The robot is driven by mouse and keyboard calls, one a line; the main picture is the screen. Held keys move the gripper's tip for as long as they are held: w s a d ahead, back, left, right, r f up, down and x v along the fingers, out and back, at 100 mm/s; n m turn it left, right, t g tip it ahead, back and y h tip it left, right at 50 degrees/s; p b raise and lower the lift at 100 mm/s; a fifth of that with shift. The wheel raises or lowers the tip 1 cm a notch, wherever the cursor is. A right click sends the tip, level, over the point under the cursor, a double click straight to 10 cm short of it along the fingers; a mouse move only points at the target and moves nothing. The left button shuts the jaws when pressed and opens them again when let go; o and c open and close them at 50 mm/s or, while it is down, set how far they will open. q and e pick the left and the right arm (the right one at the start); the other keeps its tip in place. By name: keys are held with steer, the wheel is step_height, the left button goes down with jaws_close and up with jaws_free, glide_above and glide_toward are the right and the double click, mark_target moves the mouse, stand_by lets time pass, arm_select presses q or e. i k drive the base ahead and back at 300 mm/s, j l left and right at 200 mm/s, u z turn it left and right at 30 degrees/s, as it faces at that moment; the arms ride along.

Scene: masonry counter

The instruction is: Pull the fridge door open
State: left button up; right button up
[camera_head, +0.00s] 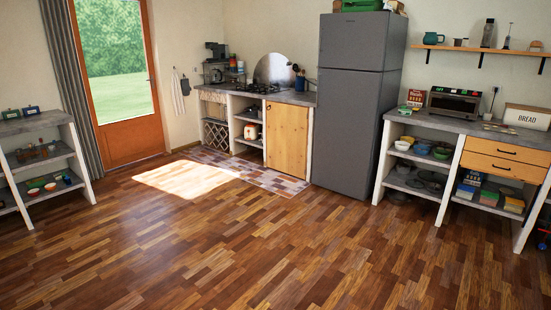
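The fridge (352,120) is a tall dark grey unit against the back wall, right of the picture's middle. It has a small upper door (352,42) and a larger lower door (345,132), and both look shut. I cannot make out a handle on either door at this size. Neither of my grippers shows in the head view, so whether they are open or shut is hidden.
A counter with a wooden cabinet (287,138) stands left of the fridge. A shelved counter with a toaster oven (454,103) stands to its right. Another shelf unit (38,165) is at far left. The wooden floor (230,245) before the fridge is clear.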

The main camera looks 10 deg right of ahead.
mark_target(348, 101)
steer(key=i+z, duration=0.15)
steer(key=i, duration=2.9)
